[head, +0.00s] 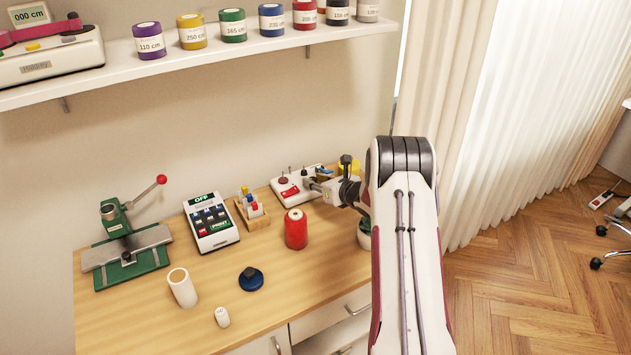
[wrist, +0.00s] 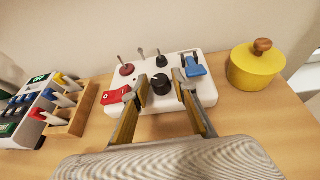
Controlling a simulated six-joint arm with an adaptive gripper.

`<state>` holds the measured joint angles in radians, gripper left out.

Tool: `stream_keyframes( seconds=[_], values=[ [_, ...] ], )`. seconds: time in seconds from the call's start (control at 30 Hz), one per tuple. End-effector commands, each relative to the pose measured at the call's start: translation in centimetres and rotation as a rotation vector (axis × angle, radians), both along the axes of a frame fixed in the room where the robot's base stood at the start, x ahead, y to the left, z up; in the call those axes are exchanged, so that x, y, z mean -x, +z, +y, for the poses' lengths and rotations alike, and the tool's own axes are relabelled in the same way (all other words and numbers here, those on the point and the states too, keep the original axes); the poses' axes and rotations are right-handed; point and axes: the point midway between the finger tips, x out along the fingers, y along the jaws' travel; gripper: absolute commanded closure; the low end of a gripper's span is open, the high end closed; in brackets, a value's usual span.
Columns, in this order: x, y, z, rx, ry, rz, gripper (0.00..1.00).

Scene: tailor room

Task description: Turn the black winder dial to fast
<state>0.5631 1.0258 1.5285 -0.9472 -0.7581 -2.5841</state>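The winder (wrist: 192,66) is a white box on the table, with a black dial (wrist: 161,84) on its top near the front. A red switch (wrist: 116,96), a blue lever part (wrist: 194,68) and a dark red knob (wrist: 127,70) are also on it. My gripper (wrist: 154,90) is open, with one finger on each side of the black dial; I cannot tell whether they touch it. The dial's pointer and speed marks are too small to read. In the head view the winder (head: 290,190) is partly hidden by my gripper (head: 312,184).
A yellow pot (wrist: 255,68) with a wooden knob stands right of the winder. A wooden rack (wrist: 82,108) stands to its left. A red thread spool (head: 296,230) stands in front of it. A shelf (head: 230,52) with several spools hangs above.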

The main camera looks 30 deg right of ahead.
Motion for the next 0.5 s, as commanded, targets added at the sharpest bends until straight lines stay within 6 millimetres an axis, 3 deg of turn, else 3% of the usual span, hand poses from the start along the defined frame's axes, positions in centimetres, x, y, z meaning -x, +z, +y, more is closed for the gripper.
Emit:
stream_keyframes(
  seconds=[0.37, 0.47, 0.5],
  values=[
    [-0.22, -0.11, 0.03, 0.0, 0.0, 0.0, 0.73],
    [-0.21, -0.11, 0.02, 0.0, 0.0, 0.0, 0.96],
    [-0.21, -0.11, 0.03, 0.0, 0.0, 0.0, 1.0]
  ],
)
